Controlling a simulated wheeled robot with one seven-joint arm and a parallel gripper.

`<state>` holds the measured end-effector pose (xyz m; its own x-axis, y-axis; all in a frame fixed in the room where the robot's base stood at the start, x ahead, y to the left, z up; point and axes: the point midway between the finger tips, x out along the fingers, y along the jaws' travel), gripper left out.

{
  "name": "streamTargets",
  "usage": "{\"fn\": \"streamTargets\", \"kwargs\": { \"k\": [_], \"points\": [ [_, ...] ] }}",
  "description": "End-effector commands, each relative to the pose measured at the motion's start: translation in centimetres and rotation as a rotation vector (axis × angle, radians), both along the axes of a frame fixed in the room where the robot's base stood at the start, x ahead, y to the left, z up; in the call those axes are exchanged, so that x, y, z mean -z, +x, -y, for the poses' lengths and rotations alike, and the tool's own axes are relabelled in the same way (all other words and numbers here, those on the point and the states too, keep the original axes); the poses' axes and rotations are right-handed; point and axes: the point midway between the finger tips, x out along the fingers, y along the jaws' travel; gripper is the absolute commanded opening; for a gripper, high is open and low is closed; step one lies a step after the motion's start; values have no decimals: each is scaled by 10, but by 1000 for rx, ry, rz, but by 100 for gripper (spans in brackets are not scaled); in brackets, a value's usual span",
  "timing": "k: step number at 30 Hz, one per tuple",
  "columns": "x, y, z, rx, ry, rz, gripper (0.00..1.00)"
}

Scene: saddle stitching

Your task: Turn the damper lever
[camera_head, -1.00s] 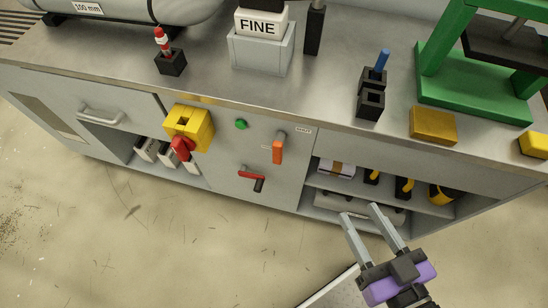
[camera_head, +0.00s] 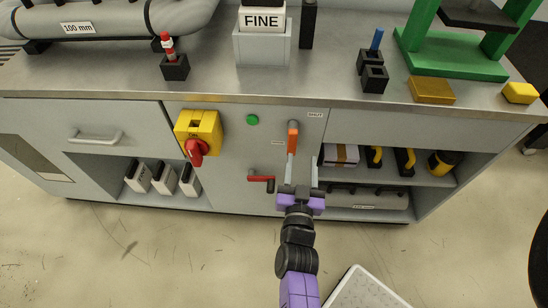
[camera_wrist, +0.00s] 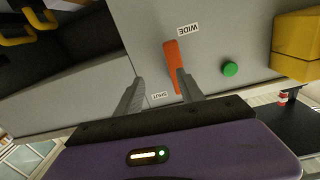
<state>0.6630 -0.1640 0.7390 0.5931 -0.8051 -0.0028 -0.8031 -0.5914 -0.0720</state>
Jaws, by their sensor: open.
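The damper lever is an orange handle (camera_head: 292,136) on the grey cabinet front, hanging roughly downward. A SHUT label (camera_head: 315,115) is at its upper right. In the wrist view the lever (camera_wrist: 172,62) lies between the SHUT label (camera_wrist: 159,95) and the WIDE label (camera_wrist: 188,30). My gripper (camera_head: 303,160) is open and empty, its fingers reaching up just below the lever. In the wrist view my gripper (camera_wrist: 160,78) has its right finger overlapping the lever's edge. I cannot tell whether they touch.
A red crank handle (camera_head: 261,178) is left of my gripper. A yellow box with a red knob (camera_head: 198,135) and a green button (camera_head: 252,119) are further left. Open shelves (camera_head: 435,181) with tools lie to the right. The counter edge (camera_head: 240,99) overhangs above.

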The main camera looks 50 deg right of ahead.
Motion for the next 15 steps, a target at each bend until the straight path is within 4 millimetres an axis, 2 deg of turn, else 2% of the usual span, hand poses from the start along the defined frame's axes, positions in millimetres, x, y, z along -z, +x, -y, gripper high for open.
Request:
{"fn": "streamTargets", "kwargs": {
  "k": [1,4,8,15],
  "points": [
    [5,8,-10,-22,-6,-13,45],
    [10,11,-16,-30,-31,-45,45],
    [7,15,-10,-26,-49,-57,45],
    [7,36,19,-26,-49,-56,45]
  ]
}}
